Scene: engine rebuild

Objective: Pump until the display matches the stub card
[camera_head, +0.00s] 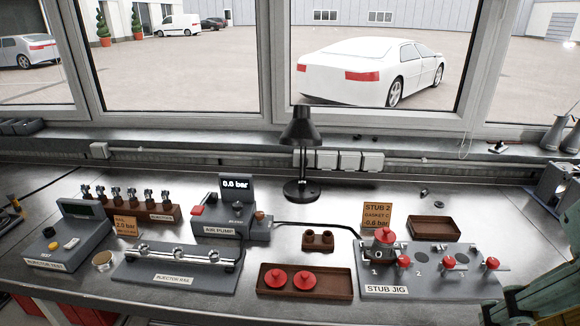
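The air pump (233,226) stands on the middle-left of the bench. Its display (236,184) is lit and seems to read 0.6 bar, though the digits are small. A red pad (198,210) is on the pump's left and a small brown knob (259,216) on its right. The orange stub card (377,216) reads STUB 2, GASKET C, and apparently -0.6 bar. The stub jig (385,290) has a red-topped part (384,240) over position 1. A black hose (315,224) runs from the pump to this part. I cannot make out my gripper's fingers.
A tray (266,292) with two red discs lies in front. The injector rail (170,278), injector test box (65,252) and a 2.0 bar card (126,225) stand left. A black lamp (302,160) stands behind. Teal and yellow parts fill the lower right corner.

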